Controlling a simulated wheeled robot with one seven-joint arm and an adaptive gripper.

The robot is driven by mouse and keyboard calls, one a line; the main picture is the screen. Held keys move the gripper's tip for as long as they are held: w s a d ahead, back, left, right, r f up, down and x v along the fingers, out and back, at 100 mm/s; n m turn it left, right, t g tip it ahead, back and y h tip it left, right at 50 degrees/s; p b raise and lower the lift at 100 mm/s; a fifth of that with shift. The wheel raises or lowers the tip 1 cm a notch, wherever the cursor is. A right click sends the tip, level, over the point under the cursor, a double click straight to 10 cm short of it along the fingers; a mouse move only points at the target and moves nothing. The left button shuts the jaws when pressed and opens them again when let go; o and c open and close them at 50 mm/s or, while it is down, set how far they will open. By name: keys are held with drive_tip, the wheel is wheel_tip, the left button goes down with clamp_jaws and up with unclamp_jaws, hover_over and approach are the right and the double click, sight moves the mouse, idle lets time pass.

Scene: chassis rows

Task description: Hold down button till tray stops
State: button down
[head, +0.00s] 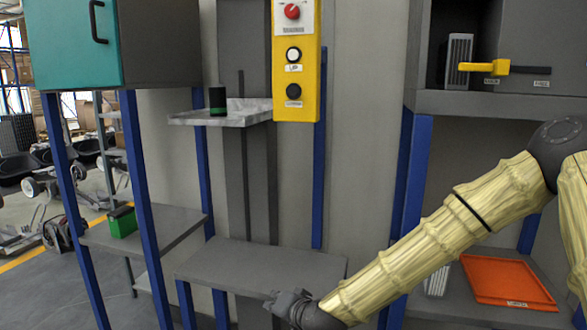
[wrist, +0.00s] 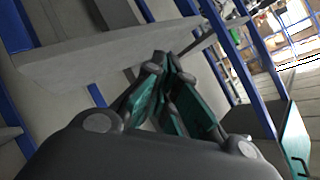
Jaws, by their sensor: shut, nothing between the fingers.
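A yellow control box (head: 297,75) hangs on the wall in the head view. It carries a red knob (head: 292,11) at the top, a white button (head: 293,54) with a label reading "UP", and a black button (head: 293,91) with a label too small to read. The grey-white tray (head: 250,113) sits on a dark upright column, left of the box's lower part. A dark can with a green band (head: 217,101) stands on it. My gripper (head: 277,304) is low in front of the bench, well below the buttons and apart from them. In the wrist view its green-padded fingers (wrist: 165,62) are closed and empty.
A grey bench (head: 262,268) is below the tray. A teal cabinet (head: 75,45) stands upper left, a green box (head: 122,222) on a shelf beneath it. At right, a shelf holds a yellow-handled lever (head: 500,67); an orange tray (head: 507,280) lies lower. The space before the control box is clear.

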sight(293, 91)
drive_tip(key=w+a+r+m+t+y, duration=0.1)
drive_tip(key=w+r+t, duration=0.15)
drive_tip(key=r, duration=1.15)
drive_tip(key=w+a+r+t+y, duration=0.1)
drive_tip(key=w+r+t, duration=0.15)
drive_tip(key=r, duration=1.05)
wheel_tip(293, 91, up, 23)
drive_tip(key=s+d+m+t, duration=0.1)
drive_tip(key=d+t, duration=0.1)
drive_tip(key=shift+s+d+m+t+y+p, duration=0.3)
drive_tip(key=shift+s+d+t+p, duration=0.05)
drive_tip(key=shift+t, duration=0.05)
drive_tip(key=shift+w+f, duration=0.1)
drive_tip(key=shift+f, duration=0.05)
drive_tip(key=shift+w+d+p, duration=0.15)
drive_tip(key=shift+w+d, duration=0.3)
drive_tip(key=shift+w, duration=0.9)
drive_tip(key=shift+w+d+p, duration=0.1)
drive_tip(key=shift+w+d, duration=0.35)
drive_tip(key=shift+w, duration=0.95)
drive_tip(key=shift+w+d+p, duration=0.15)
drive_tip(key=shift+w+d, duration=0.3)
drive_tip(key=shift+w, duration=0.9)
drive_tip(key=shift+w, duration=0.15)
drive_tip(key=shift+w+d, duration=0.1)
drive_tip(key=shift+w, duration=0.2)
